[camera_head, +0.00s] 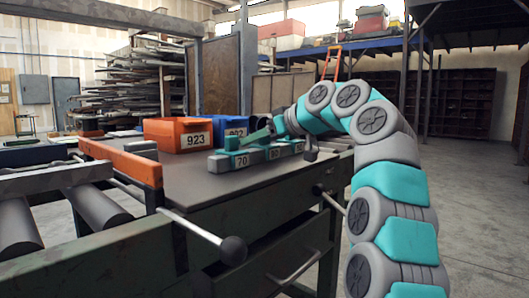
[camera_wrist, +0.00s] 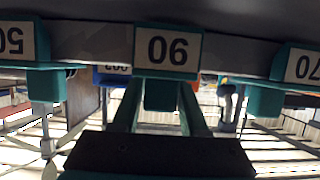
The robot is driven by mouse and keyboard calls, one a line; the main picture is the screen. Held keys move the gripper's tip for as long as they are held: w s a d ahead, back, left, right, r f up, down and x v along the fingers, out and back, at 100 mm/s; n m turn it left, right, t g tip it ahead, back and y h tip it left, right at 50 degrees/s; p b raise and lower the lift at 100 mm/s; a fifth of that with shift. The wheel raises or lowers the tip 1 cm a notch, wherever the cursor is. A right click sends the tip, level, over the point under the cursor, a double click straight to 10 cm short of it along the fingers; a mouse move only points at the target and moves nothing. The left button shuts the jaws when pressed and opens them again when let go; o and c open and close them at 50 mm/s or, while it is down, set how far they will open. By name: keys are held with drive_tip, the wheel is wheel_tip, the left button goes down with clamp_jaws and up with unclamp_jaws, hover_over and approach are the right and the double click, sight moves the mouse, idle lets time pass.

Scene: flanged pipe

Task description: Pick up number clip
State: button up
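Several number clips, grey and teal with white number labels, stand in a row on the bench top in the head view. The clip labelled 70 (camera_head: 242,161) is at the near left of the row. In the wrist view the labels are upside down: the middle clip, apparently 90 (camera_wrist: 167,49), hangs centred, with the 70 clip (camera_wrist: 300,64) on the right and one that looks like 50 (camera_wrist: 14,40) on the left. My gripper (camera_wrist: 161,95) has its two teal fingers apart, one on each side of the middle clip's teal tab. Finger contact is hard to make out.
An orange bin labelled 923 (camera_head: 178,134) and a blue bin (camera_head: 229,127) stand behind the clips. The dark bench top (camera_head: 185,188) is clear in front. A roller conveyor with an orange end (camera_head: 125,162) adjoins on the left. Ball-ended levers (camera_head: 232,250) stick out at the front.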

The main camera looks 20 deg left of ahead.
clamp_jaws()
drive_tip(key=shift+r, duration=0.1)
idle(0.3)
